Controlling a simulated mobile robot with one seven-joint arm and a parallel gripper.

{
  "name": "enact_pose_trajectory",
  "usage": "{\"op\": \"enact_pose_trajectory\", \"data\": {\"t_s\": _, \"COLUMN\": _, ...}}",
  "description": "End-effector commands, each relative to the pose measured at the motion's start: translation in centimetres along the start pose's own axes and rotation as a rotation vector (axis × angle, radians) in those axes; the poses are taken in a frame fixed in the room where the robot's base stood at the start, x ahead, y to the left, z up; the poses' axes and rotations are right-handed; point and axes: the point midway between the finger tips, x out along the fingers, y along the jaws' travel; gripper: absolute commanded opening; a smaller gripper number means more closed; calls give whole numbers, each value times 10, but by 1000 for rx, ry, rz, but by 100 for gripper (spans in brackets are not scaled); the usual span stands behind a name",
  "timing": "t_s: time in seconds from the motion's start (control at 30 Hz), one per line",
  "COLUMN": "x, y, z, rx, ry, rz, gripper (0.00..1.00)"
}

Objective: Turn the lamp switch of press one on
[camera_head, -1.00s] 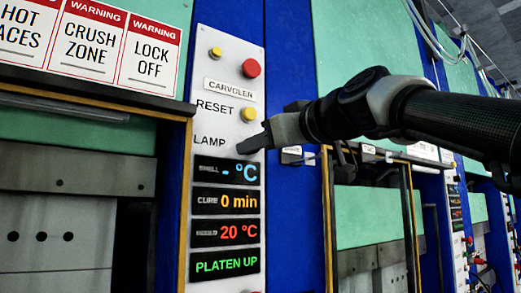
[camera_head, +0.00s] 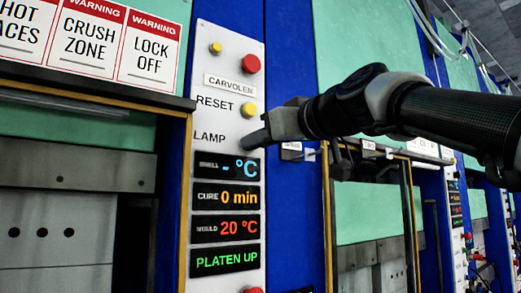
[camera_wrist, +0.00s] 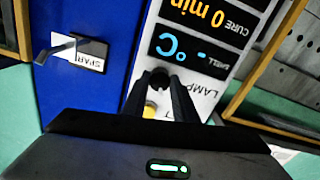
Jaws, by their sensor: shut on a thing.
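The control panel (camera_head: 225,170) of the near press is a tall pale strip with a "LAMP" label (camera_head: 209,137). My gripper (camera_head: 243,144) comes in from the right, with its tips at the panel beside that label and above the blue-lit display. In the wrist view, the panel is upside down and my gripper (camera_wrist: 159,84) has its two dark fingers on either side of a small round black knob, the lamp switch (camera_wrist: 159,73), next to the "LAMP" label. The fingers are shut on it. In the head view the gripper hides the switch, and its turned position cannot be told.
A yellow button (camera_head: 248,110) beside "RESET" and a red button (camera_head: 251,64) sit above the gripper. The displays read "0 min", "20 °C" and "PLATEN UP". A small hooked fitting with a label plate (camera_wrist: 88,52) projects from the blue column. More presses stand to the right.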

Motion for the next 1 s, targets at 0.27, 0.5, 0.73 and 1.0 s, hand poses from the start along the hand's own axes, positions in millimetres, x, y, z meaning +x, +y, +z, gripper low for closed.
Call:
{"op": "enact_pose_trajectory", "data": {"t_s": 0.27, "x": 0, "y": 0, "z": 1, "rx": 214, "ry": -3, "rz": 2, "gripper": 3}}
{"op": "enact_pose_trajectory", "data": {"t_s": 0.5, "x": 0, "y": -1, "z": 1, "rx": 442, "ry": -4, "rz": 2, "gripper": 3}}
{"op": "enact_pose_trajectory", "data": {"t_s": 0.73, "x": 0, "y": -1, "z": 0, "rx": 651, "ry": -3, "rz": 2, "gripper": 3}}
{"op": "enact_pose_trajectory", "data": {"t_s": 1.0, "x": 0, "y": -2, "z": 0, "rx": 842, "ry": -4, "rz": 1, "gripper": 3}}
